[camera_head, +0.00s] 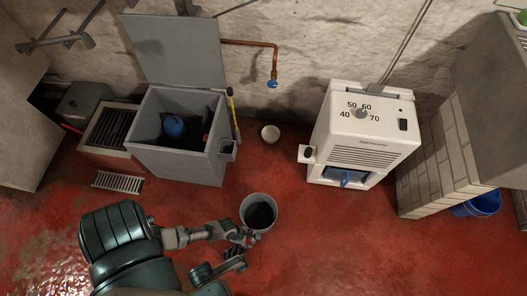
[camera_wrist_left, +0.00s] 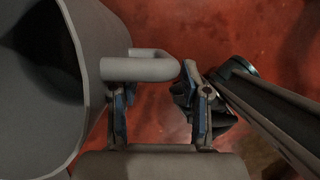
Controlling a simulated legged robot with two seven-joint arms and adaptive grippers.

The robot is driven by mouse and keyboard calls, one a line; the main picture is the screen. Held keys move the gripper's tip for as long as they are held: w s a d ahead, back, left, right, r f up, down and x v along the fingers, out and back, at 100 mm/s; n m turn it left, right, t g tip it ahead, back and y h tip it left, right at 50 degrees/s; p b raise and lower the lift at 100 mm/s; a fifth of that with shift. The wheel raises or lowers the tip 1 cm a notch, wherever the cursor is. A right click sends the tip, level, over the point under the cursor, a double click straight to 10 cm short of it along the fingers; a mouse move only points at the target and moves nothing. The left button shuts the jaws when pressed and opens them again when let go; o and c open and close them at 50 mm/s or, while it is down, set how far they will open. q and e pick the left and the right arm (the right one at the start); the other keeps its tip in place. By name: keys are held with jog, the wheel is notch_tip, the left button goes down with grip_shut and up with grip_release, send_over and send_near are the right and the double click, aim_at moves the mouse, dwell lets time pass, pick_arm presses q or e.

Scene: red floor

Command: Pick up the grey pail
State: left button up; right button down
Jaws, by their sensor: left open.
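The grey pail (camera_head: 258,198) stands upright on the red floor in the head view, with a dark inside. My left gripper (camera_head: 243,241) is at its near left side, low by the pail. In the left wrist view the pail (camera_wrist_left: 98,38) fills the left side, and its grey looped handle (camera_wrist_left: 150,66) sticks out to the right. My left gripper (camera_wrist_left: 158,92) is open there, one finger near the pail wall and the other by the outer bend of the handle. I cannot tell whether the fingers touch the handle.
A grey open-lidded box (camera_head: 183,162) stands behind left, near a floor grate (camera_head: 117,182). A white heater-like unit (camera_head: 360,135) and a blue bucket (camera_head: 476,205) are at the right. The floor right of the pail is clear.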

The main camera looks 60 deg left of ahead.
pick_arm(q)
jog(key=f+b, duration=0.1)
jog(key=f, duration=0.2)
jog(key=shift+d+f+b, duration=0.15)
jog(key=shift+d+b, duration=0.2)
jog(key=shift+d, duration=0.05)
jog(key=shift+w+d+f, duration=0.15)
jog(key=shift+f, duration=0.1)
jog(key=shift+w, duration=0.15)
jog(key=shift+w+r, duration=0.15)
grip_shut()
